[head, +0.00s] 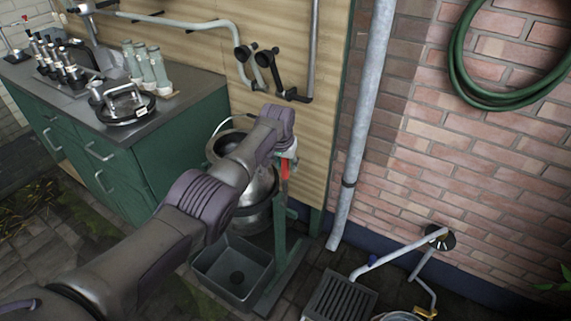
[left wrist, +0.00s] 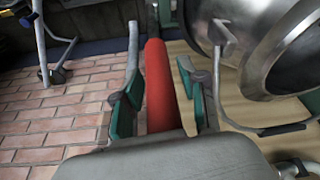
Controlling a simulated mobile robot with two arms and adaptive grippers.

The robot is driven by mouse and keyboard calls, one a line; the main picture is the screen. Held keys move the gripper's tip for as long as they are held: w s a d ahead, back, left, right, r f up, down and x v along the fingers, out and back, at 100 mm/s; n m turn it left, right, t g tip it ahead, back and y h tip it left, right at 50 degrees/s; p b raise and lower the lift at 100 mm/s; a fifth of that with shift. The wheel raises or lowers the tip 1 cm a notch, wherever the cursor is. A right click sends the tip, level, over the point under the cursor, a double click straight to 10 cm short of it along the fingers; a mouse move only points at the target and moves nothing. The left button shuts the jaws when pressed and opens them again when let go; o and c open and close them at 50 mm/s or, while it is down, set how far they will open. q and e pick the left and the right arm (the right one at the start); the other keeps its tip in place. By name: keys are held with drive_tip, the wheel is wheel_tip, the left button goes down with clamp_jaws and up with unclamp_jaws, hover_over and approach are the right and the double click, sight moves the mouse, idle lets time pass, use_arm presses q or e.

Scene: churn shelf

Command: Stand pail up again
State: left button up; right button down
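A shiny steel pail (head: 262,183) sits against the green stand (head: 280,238), partly hidden behind my left arm, so its tilt is hard to judge. A thin wire bail shows at its upper left. In the left wrist view the large steel pail (left wrist: 268,50) fills the upper right. A red handle (head: 285,172) stands beside the pail. My left gripper (head: 288,155) is at this handle. In the left wrist view the red handle (left wrist: 160,90) runs between its parted fingers, with a gap showing on the left side. My right gripper is out of view.
A grey tub (head: 232,270) stands on the floor below the pail. A green cabinet (head: 105,150) with a metal top stands left. A grey downpipe (head: 362,125) and a brick wall are at right. A dark grate (head: 340,298) and bent pipes (head: 400,252) lie lower right.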

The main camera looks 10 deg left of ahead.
use_arm(q)
drive_tip(key=v, duration=1.2)
drive_tip(key=shift+f, duration=0.1)
idle(0.4)
